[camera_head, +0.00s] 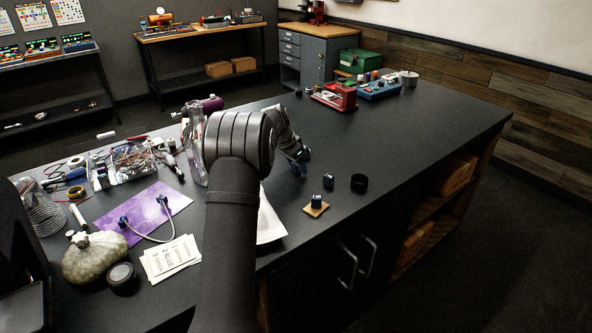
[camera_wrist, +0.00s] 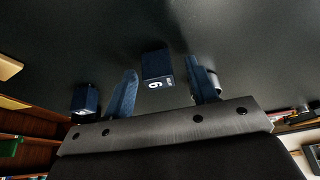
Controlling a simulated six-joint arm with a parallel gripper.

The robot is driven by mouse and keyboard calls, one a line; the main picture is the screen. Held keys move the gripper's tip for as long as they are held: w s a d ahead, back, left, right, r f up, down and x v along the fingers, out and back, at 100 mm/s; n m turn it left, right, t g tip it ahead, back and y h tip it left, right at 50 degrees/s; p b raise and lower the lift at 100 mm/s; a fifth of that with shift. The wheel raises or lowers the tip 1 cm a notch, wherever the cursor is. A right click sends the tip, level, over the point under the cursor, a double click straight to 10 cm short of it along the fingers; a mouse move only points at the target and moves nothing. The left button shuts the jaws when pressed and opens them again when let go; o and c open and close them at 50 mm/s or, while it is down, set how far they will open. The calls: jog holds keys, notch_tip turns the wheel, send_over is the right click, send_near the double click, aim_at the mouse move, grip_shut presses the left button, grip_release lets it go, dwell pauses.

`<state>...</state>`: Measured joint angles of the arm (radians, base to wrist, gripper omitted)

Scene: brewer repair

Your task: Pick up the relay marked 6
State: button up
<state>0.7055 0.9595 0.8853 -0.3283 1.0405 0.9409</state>
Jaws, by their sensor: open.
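The relay marked 6 (camera_wrist: 157,66) is a small dark blue block with a white 6 on its face. In the wrist view it sits on the dark bench top between my open blue fingers (camera_wrist: 160,66), with visible gaps on both sides. My gripper (camera_head: 301,162) is low over the bench in the head view, where I cannot make out this relay apart from the fingers. A second dark blue relay (camera_wrist: 85,99) is outside the left finger in the wrist view; its marking is not readable.
In the head view a dark relay (camera_head: 328,182) and another blue block on a tan pad (camera_head: 316,210) stand near my gripper. A black ring (camera_head: 359,184) lies to the right. A red device (camera_head: 334,97) stands farther back.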

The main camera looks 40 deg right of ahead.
jog(key=c, duration=1)
jog(key=shift+c, duration=0.2)
jog(key=shift+r, duration=0.1)
